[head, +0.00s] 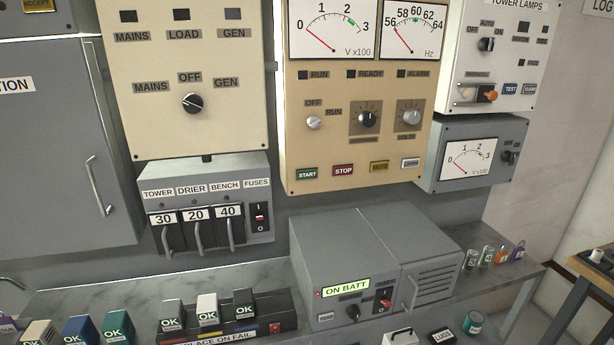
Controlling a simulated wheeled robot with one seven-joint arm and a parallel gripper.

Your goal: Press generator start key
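The green START key (307,174) sits at the lower left of the beige generator panel (300,130), in the head view. A red STOP key (343,170), a yellow key (379,166) and a pale key (410,163) stand in a row to its right. Above the row are a silver OFF/RUN knob (314,123), a black knob (367,118) and a VOLTS knob (409,117). Both meter needles point near the low end of their scales. The RUN, READY and ALARM lamps look dark. Nothing covers the START key. My gripper is not in view.
A grey unit reading ON BATT (345,288) stands on the bench below the panel. A fuse box (206,212) with pull handles hangs at left. The space before the START key looks clear.

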